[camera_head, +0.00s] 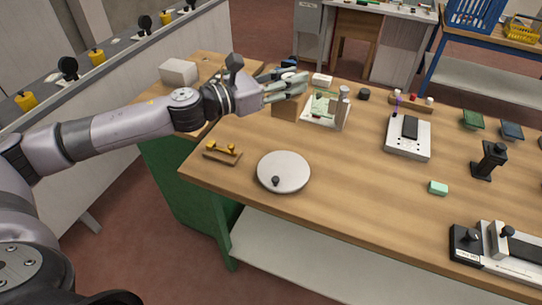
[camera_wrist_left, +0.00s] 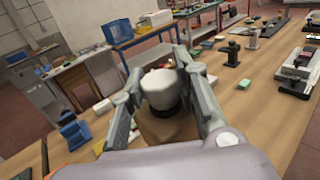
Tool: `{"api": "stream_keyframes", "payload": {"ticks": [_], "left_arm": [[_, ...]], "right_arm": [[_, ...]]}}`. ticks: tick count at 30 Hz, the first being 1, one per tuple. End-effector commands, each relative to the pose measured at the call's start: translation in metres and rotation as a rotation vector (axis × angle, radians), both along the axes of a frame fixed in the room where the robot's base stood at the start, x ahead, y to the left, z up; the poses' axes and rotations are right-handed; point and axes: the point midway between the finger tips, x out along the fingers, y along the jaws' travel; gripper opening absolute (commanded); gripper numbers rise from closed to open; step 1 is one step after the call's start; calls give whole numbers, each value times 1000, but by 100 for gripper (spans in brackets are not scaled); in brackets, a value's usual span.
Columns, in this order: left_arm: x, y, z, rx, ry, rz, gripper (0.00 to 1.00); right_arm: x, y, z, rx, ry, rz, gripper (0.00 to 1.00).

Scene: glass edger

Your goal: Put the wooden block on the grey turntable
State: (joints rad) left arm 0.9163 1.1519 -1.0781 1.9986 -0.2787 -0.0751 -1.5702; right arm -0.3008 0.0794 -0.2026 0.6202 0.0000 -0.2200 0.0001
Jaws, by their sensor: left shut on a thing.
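The wooden block (camera_head: 285,111) is brown and hangs below my left gripper (camera_head: 291,84), near the table's back left edge. In the left wrist view, a pale round knob (camera_wrist_left: 160,88) sits on top of the brown block (camera_wrist_left: 165,128), between the two fingers of my left gripper (camera_wrist_left: 160,65). The gripper is shut on it. I cannot tell whether the block's underside touches anything. The grey turntable (camera_head: 290,165) is a round, pale disc lying flat near the table's front left edge, with a small black knob on it. The block is behind it, apart from it. My right gripper is not in view.
A white tray (camera_head: 318,122) with items stands right beside the block. A wooden piece with brass knobs (camera_head: 222,153) lies left of the turntable. A white device (camera_head: 408,150) and a green block (camera_head: 437,188) are to the right. The table between is clear.

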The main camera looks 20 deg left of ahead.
Motion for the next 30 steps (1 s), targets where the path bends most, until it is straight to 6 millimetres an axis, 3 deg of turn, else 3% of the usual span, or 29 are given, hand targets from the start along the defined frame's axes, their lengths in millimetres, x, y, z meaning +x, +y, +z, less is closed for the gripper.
{"api": "stream_keyframes", "payload": {"ticks": [1, 7, 18, 25, 30], "left_arm": [[0, 0, -15, -2, 6, 0, 0], [-1, 0, -57, -3, 7, 2, 0], [0, 0, -136, -5, 5, 4, 0], [0, 0, -155, -2, 1, 2, 0], [0, 0, -180, -3, 4, 4, 0]], "right_arm": [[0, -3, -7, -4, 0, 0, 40], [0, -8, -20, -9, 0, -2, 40], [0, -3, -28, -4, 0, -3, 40], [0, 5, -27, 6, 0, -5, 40], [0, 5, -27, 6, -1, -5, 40]]}}
